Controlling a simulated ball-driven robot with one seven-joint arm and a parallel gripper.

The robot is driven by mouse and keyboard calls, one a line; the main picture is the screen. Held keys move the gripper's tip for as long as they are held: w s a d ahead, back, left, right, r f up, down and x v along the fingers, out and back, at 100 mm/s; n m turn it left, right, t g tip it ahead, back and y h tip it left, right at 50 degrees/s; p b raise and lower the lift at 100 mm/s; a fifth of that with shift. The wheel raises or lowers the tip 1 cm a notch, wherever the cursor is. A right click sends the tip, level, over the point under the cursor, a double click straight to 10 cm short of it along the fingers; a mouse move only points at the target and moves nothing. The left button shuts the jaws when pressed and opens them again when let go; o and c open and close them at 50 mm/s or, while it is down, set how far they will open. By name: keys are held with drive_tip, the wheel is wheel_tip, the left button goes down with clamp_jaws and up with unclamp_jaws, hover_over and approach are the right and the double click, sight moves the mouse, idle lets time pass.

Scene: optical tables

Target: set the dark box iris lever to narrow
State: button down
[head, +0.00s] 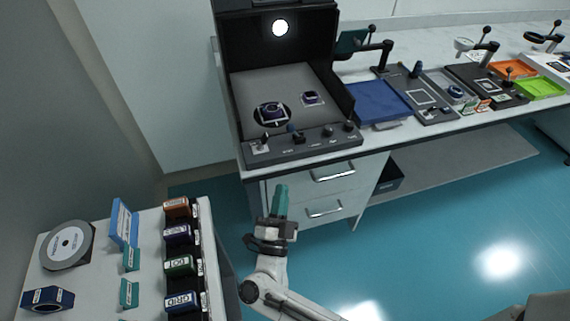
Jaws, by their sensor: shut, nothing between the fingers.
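The dark box (222,32) is a black-walled, open-fronted enclosure on the bench at top centre, with a round bright light on its back wall. My gripper (281,197) has teal fingers, shut and empty, pointing up in front of the drawers, below and apart from the panel.
A blue tray (378,102) is right of the box. A side table (75,275) with labelled blocks stands at lower left. Teal floor (450,230) is open at right.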

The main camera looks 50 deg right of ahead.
sight(289, 153)
drive_tip(key=p+x, duration=0.2)
drive_tip(key=x, duration=1.1)
drive_tip(key=shift+w+d+r, duration=0.1)
drive_tip(key=shift+d, duration=0.05)
drive_tip(key=shift+d+r+m+g+p, duration=0.15)
drive_tip(key=shift+r+m+g+p, duration=0.2)
drive_tip(key=shift+m+g+p, duration=0.5)
drive_tip(key=m+p, duration=0.1)
drive_tip(key=r+m+g+p, duration=0.1)
drive_tip(key=m, duration=0.1)
drive_tip(key=m+g+p, duration=0.1)
drive_tip(key=p, duration=0.1)
drive_tip(key=shift+s+d+r, duration=0.3)
drive_tip(key=shift+s+d, duration=0.1)
drive_tip(key=m+y+p, duration=0.1)
drive_tip(key=d+m+g+p, duration=0.1)
drive_tip(key=m+p, duration=0.1)
drive_tip(key=shift+s+d+r+m+g+y, duration=0.1)
drive_tip(key=shift+s+r+m+g+y, duration=0.15)
drive_tip(key=shift+s+y, duration=0.15)
drive_tip(key=shift+f, duration=0.3)
